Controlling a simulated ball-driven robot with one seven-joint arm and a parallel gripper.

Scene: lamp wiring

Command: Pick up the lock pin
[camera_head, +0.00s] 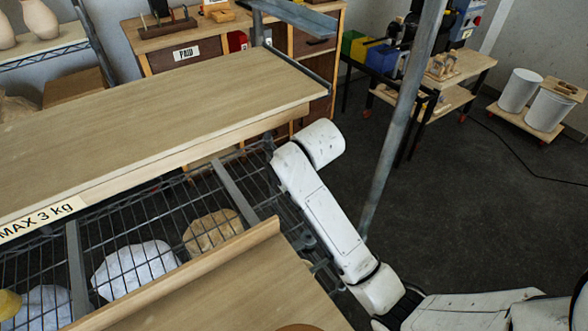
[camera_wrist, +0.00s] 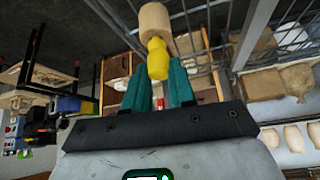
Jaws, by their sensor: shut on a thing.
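The lock pin (camera_wrist: 158,58) appears in the wrist view as a yellow piece in line with a tan cylinder. Its yellow end is between the teal fingertips of my gripper (camera_wrist: 160,77), which is shut on it. The tan end points away from my gripper. The part between the fingers is partly hidden. In the head view my white arm reaches up beside the wire shelf, and neither my gripper nor the pin can be made out there.
A wooden shelf board (camera_head: 160,95) marked MAX 3 kg lies above a wire shelf (camera_head: 165,215) holding pale bundles. A grey metal post (camera_head: 400,120) stands right of my arm. Dark floor (camera_head: 470,210) is open at right, before a wooden workbench (camera_head: 465,68) and white bins (camera_head: 548,108).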

